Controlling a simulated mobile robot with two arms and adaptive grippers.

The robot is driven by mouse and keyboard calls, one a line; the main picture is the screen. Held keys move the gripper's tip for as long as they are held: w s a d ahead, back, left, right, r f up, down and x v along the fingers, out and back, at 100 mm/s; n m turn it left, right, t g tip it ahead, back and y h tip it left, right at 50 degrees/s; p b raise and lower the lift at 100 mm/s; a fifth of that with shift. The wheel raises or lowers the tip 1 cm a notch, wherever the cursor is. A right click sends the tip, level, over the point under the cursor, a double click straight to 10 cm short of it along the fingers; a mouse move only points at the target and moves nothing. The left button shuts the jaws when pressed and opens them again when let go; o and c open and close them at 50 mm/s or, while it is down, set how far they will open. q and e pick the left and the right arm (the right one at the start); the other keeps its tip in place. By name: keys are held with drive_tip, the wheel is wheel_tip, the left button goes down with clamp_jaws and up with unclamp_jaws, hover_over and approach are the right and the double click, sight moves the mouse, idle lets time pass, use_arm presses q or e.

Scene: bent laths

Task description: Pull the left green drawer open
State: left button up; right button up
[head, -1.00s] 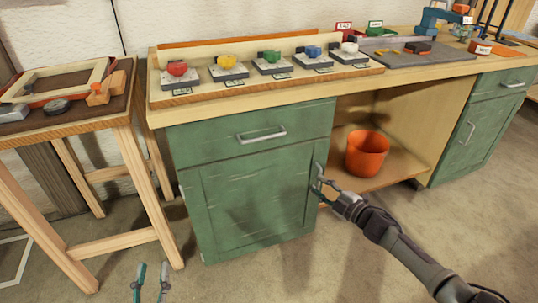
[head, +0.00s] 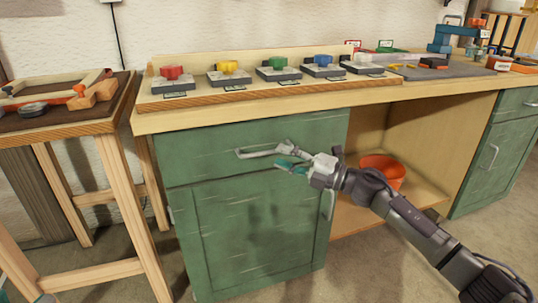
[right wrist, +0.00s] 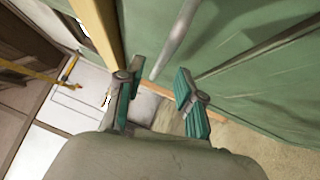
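The left green drawer (head: 215,157) is at the top of the left cabinet, its front flush with the cabinet. Its metal bar handle (head: 252,153) shows left of my right gripper (head: 288,158), which covers the handle's right part. In the right wrist view, my right gripper (right wrist: 157,92) is open, its teal-padded fingers apart. The bar handle (right wrist: 176,36) lies ahead, its near end in line with the gap. I cannot tell whether a finger touches it.
Below the drawer is a green cabinet door (head: 255,230) with an upright handle. An orange bucket (head: 380,168) stands in the open bay to the right. A wooden side table (head: 70,125) stands left. The bench top (head: 200,118) overhangs the drawer.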

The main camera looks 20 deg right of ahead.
sight(269, 152)
drive_tip(key=shift+b+x, duration=0.3)
drive_tip(key=shift+x, duration=2)
clamp_jaws()
drive_tip(key=shift+f, duration=0.1)
